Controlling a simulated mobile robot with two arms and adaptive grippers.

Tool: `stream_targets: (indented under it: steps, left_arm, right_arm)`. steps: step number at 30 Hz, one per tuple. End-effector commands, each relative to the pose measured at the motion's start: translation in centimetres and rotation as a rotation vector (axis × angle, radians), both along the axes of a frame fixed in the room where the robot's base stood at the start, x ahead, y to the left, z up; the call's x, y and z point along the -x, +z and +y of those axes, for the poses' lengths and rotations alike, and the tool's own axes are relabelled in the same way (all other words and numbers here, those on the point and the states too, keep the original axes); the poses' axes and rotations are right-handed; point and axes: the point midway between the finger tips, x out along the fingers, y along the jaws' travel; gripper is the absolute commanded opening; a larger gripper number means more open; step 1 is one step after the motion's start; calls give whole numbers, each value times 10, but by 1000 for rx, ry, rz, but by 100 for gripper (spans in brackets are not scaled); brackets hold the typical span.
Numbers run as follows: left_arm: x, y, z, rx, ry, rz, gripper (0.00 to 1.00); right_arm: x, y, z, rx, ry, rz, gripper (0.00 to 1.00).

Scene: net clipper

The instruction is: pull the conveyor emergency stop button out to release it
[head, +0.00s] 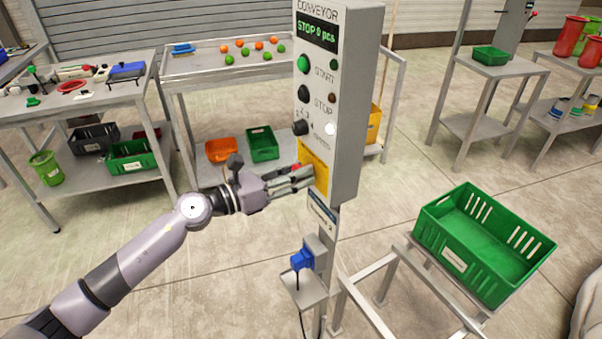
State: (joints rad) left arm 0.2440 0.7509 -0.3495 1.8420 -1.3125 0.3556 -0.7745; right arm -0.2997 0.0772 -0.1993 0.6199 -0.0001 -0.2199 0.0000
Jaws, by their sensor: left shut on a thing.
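The conveyor control box (345,110) stands upright on a post in the middle of the head view. Its display reads "STOP 0 pcs", with a green START button (303,64) and a black STOP button (303,93) below. The red emergency stop button (296,167) sits on a yellow plate (316,165) low on the box. My left gripper (305,178) is at this button, its fingers shut on it and covering most of it. How far the button stands out is hidden. My right gripper is not in view.
A green crate (427,238) rests on a metal frame at the right. A blue device (302,260) sits on a small shelf low on the post. Tables with tools and coloured balls stand behind, at the left. The floor between is clear.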

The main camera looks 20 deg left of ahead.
Motion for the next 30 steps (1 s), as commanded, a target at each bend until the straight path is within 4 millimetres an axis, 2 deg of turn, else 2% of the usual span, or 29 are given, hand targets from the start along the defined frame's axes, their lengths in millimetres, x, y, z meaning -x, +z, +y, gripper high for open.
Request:
stream_targets:
  steps: [5, 6, 15, 25, 30]
  left_arm:
    - [0, -1, 0, -2, 0, 2, 0]
    - [0, -1, 0, -2, 0, 2, 34]
    - [0, -1, 0, -2, -1, 2, 54]
    - [1, -1, 1, -1, 0, 2, 54]
    - [12, -2, 12, -1, 1, 5, 54]
  right_arm:
    - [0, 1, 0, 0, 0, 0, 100]
    - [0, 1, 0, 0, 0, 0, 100]
    - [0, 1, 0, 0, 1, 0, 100]
    - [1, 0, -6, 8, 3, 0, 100]
    - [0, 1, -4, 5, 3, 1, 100]
